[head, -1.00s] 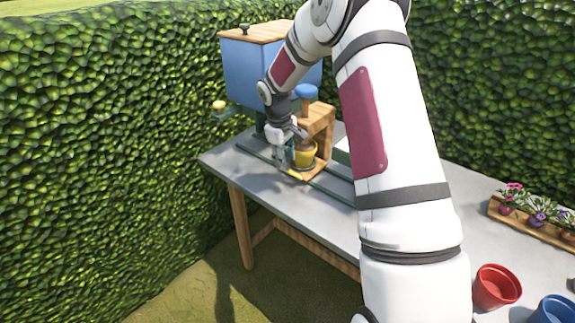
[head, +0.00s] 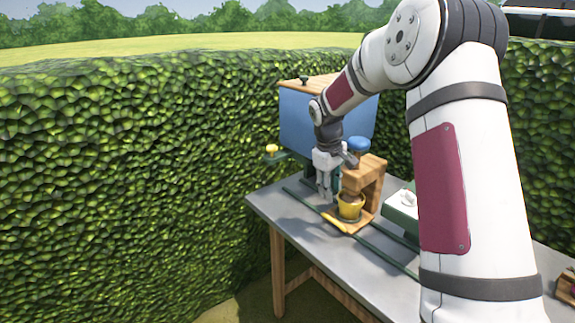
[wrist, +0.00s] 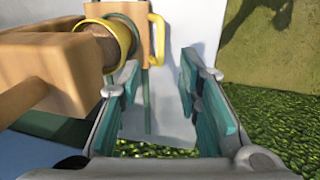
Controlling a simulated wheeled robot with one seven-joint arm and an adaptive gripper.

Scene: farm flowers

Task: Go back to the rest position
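My gripper (head: 325,190) hangs fingers down above the table, to the left of a wooden press stand with a blue knob (head: 358,146). In the wrist view my gripper (wrist: 160,85) has its teal-padded fingers apart with nothing between them. A yellow pot (head: 350,207) stands on the wooden base under the press, and its yellow rim also shows in the wrist view (wrist: 132,38). The pot is apart from my fingers. A yellow handle (wrist: 157,40) sticks out from the wooden base.
A blue bin with a wooden lid (head: 305,120) stands behind my gripper, with a yellow knob (head: 271,148) at its left. A green box (head: 402,210) stands right of the press. Green rails cross the grey table (head: 280,208). A tall hedge (head: 130,180) borders the left.

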